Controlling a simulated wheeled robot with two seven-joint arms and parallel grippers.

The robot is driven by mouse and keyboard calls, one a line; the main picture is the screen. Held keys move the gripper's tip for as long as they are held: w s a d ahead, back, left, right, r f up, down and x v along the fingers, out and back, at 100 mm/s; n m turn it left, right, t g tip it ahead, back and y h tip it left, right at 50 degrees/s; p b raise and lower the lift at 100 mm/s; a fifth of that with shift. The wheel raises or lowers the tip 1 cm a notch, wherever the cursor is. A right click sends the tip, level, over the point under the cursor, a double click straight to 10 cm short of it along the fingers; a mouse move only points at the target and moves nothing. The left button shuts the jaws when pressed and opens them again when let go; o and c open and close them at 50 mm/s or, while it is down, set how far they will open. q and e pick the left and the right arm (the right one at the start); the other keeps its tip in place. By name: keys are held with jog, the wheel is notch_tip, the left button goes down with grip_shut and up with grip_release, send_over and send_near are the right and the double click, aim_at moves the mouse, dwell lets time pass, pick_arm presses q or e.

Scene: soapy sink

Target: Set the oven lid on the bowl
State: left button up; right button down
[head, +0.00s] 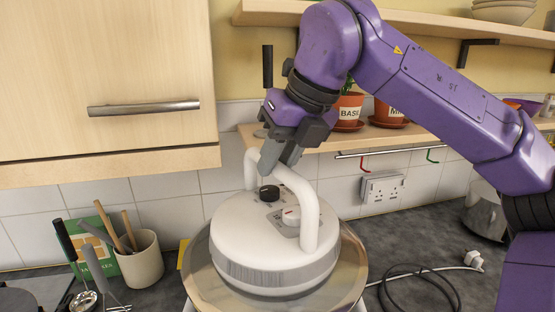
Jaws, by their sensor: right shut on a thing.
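The oven lid (245,237) is a white, round, thick unit with a grey band, two knobs and a tall white handle (310,213). My right gripper (276,158) comes down from above and is shut on the top of the handle. Under the lid is the wide bowl (201,275), with a shiny, pale brownish rim. The lid looks roughly level and centred over the bowl. I cannot tell whether it touches the rim. The inside of the bowl is hidden by the lid. My left gripper is not in view.
A utensil crock (142,260) and a green box (100,257) stand to the left. A wooden cupboard (105,75) hangs at upper left. Shelves with potted herbs (347,107) are behind my arm. A black cable (425,275) and a metal kettle (485,212) lie right.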

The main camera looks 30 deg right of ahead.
aim_at(279, 212)
jog(key=shift+w+f+b, duration=0.1)
jog(key=shift+f+b, duration=2.65)
jog(key=shift+f, duration=0.1)
jog(key=shift+f+b, duration=2.2)
jog(key=shift+b, duration=0.1)
jog(key=c, duration=0.8)
grip_release()
jog(key=shift+a, duration=0.1)
jog(key=shift+c, duration=0.2)
jog(key=shift+s, duration=0.25)
jog(key=shift+f, duration=0.1)
